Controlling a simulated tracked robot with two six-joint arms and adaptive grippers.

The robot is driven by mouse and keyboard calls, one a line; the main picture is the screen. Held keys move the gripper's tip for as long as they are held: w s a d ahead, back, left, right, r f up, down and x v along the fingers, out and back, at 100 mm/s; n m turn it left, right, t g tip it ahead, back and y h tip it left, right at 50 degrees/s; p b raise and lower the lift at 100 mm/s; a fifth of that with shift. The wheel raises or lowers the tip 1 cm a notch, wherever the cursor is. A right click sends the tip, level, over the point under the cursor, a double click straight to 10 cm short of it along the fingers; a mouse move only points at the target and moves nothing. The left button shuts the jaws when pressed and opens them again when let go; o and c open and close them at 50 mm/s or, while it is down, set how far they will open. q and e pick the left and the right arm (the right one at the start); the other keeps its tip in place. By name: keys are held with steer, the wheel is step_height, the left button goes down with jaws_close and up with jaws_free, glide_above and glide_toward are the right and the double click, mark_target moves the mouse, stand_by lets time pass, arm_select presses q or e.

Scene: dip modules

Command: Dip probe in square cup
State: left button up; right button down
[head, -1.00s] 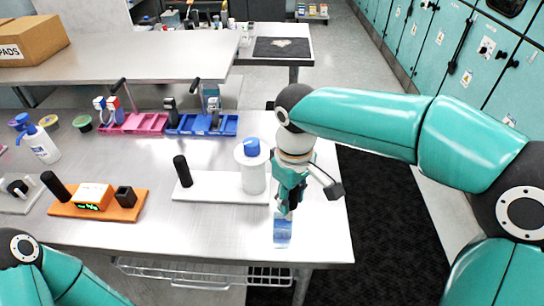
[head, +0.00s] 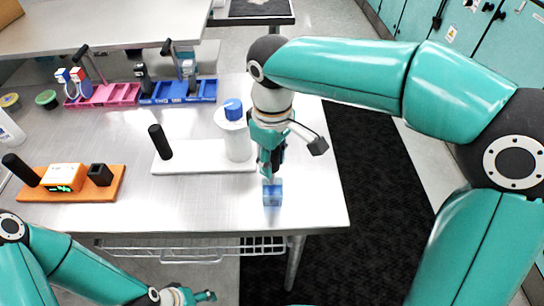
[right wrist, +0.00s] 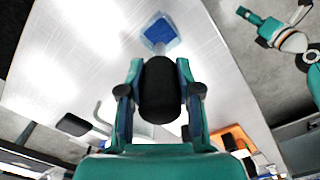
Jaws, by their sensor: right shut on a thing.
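The square cup (head: 273,194) is a small clear box with blue liquid, standing near the table's right front corner. It also shows in the right wrist view (right wrist: 161,33), beyond the fingers. My right gripper (head: 268,168) points down just above the cup. It is shut on the black handle of the probe (right wrist: 160,90).
Left of the cup is a white base (head: 200,160) with a black post and a blue-capped white bottle (head: 234,135). Further left is an orange base (head: 75,190) with a display and a black socket. Pink (head: 105,97) and blue (head: 178,98) racks stand behind.

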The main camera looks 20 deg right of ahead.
mark_target(272, 183)
steer(key=shift+f+b, duration=1.95)
steer(key=shift+f, duration=1.05)
steer(key=shift+r, duration=0.15)
steer(key=shift+r+p, duration=3.4)
steer(key=shift+r, duration=0.3)
